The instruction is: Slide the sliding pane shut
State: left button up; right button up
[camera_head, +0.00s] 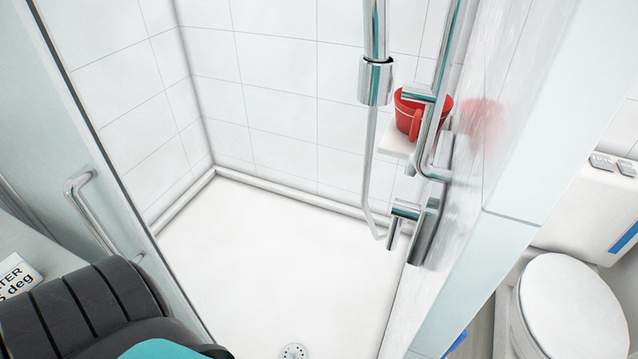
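The sliding pane (60,130) is a pale glass sheet on the left, its edge slanting from the top left down toward the bottom centre. A chrome bar handle (92,215) is fixed to it. The shower entrance to the right of the pane is open, showing the white tray (280,260) and tiled walls inside. A black and teal part of my own body covers the bottom left corner and hides the lower part of the pane. Neither of my grippers shows, and nothing is seen touching the handle.
A chrome shower rail (440,80) and valve (405,210) are on the right shower wall. A red mug (410,117) stands on a small white shelf (393,140). A white toilet (570,305) is outside at right. A partly hidden lettered label (15,277) lies at left.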

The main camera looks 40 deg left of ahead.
aim_at(51, 146)
jog(key=u, duration=0.4)
jog(key=k+u, duration=0.1)
jog(key=u, duration=0.75)
jog(key=k+j+u, duration=0.1)
jog(key=u, duration=0.75)
jog(key=j+u, duration=0.15)
jog(key=u, duration=0.3)
jog(key=k, duration=0.05)
